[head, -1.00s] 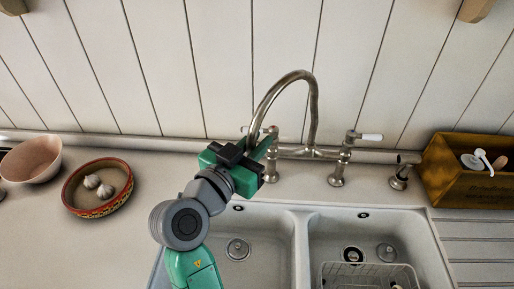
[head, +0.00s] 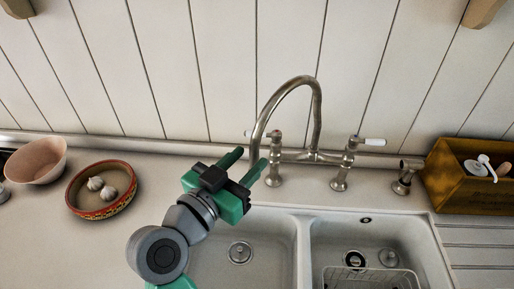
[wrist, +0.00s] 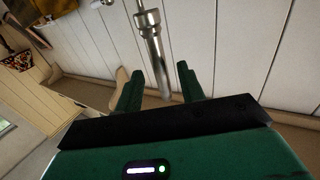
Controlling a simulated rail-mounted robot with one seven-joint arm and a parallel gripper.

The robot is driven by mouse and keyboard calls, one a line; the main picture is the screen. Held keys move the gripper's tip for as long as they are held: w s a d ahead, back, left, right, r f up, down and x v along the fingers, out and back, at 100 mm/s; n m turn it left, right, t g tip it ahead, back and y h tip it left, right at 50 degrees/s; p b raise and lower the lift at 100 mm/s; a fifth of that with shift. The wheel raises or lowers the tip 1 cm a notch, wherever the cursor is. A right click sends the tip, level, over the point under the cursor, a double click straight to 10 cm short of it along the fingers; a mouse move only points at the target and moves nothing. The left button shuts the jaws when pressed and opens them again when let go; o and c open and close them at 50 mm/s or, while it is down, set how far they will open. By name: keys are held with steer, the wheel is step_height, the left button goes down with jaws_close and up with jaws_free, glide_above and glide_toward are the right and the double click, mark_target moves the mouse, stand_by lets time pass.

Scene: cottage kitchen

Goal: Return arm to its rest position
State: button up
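My gripper (head: 243,164) is green with a black middle and hangs over the back edge of the sink, just left of the tap. Its two fingers stand apart with nothing held between them. The metal tap (head: 317,110) arches up behind and to the right of the gripper, and its spout end comes down close to the fingers. In the wrist view the spout (wrist: 152,50) shows beyond the gap between the fingers (wrist: 160,85); I cannot tell the exact distance.
The double sink (head: 303,245) lies below and right, with a wire rack (head: 370,277) in its right basin. A patterned bowl (head: 102,212) holding garlic (head: 95,184) and a pink bowl (head: 36,160) stand left. A wooden box (head: 460,190) stands right.

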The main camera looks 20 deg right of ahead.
steer(key=shift+v, duration=1.45)
steer(key=s+a+r+n+t+y, duration=0.3)
steer(key=s+r+n+t+y, duration=0.3)
steer(key=r, duration=0.6)
steer(key=s+a+r+n+t+y, duration=0.35)
steer(key=s+r+t+y, duration=0.45)
steer(key=r, duration=0.4)
step_height(320, 180, up, 32)
steer(key=p, duration=3.2)
steer(key=shift+w+d+g, duration=0.2)
steer(key=shift+w+g, duration=0.1)
steer(key=shift+w, duration=0.2)
steer(key=shift+f+n, duration=0.15)
steer(key=shift+n, duration=0.1)
